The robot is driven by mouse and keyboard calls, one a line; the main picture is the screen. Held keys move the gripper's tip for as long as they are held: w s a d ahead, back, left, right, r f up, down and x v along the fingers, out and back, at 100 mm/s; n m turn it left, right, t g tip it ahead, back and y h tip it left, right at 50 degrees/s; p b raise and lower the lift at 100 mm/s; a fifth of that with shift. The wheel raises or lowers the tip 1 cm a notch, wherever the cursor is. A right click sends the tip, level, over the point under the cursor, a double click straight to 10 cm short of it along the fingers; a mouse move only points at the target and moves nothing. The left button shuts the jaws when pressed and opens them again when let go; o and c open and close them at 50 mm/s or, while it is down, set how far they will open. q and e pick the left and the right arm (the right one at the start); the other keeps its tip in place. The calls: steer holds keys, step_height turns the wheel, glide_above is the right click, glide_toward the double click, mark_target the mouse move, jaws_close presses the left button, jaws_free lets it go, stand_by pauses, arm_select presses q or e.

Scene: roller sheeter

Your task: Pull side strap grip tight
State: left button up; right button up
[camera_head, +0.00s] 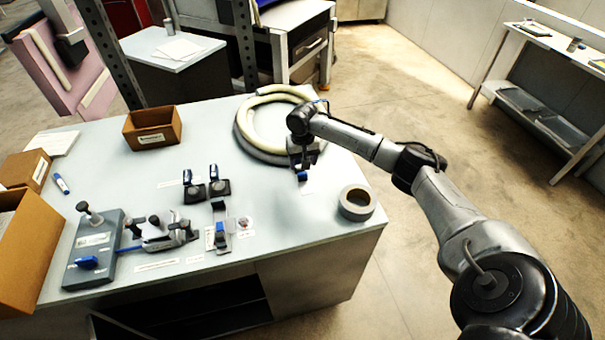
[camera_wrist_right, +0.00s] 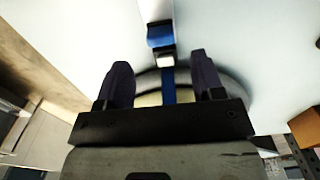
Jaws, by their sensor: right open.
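My right gripper (camera_head: 303,165) hangs over the right half of the table, just in front of the coiled hose. In the right wrist view its two dark fingers (camera_wrist_right: 160,80) are apart. A blue grip-like piece (camera_wrist_right: 160,36) with a white block lies ahead of the fingertips, and a narrow blue strip (camera_wrist_right: 168,85) shows in the gap between them. Blue also shows just below the gripper in the head view (camera_head: 302,175); contact cannot be told. On the left, a grey fixture plate (camera_head: 95,240) carries a blue handle (camera_head: 88,262), and a blue strap (camera_head: 130,249) reaches a metal clamp (camera_head: 165,235).
The coiled hose (camera_head: 245,130) lies behind my gripper. A tape roll (camera_head: 356,203) stands near the table's right edge. Small blue-topped clamps (camera_head: 207,185) and a latch (camera_head: 220,232) sit mid-table. Cardboard boxes (camera_head: 153,128) stand at the back and left.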

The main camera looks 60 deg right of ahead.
mark_target(302, 173)
steer(key=shift+f+b, duration=0.3)
steer(key=shift+f, duration=2.6)
steer(key=shift+c, duration=0.4)
steer(key=shift+r, duration=0.1)
jaws_close()
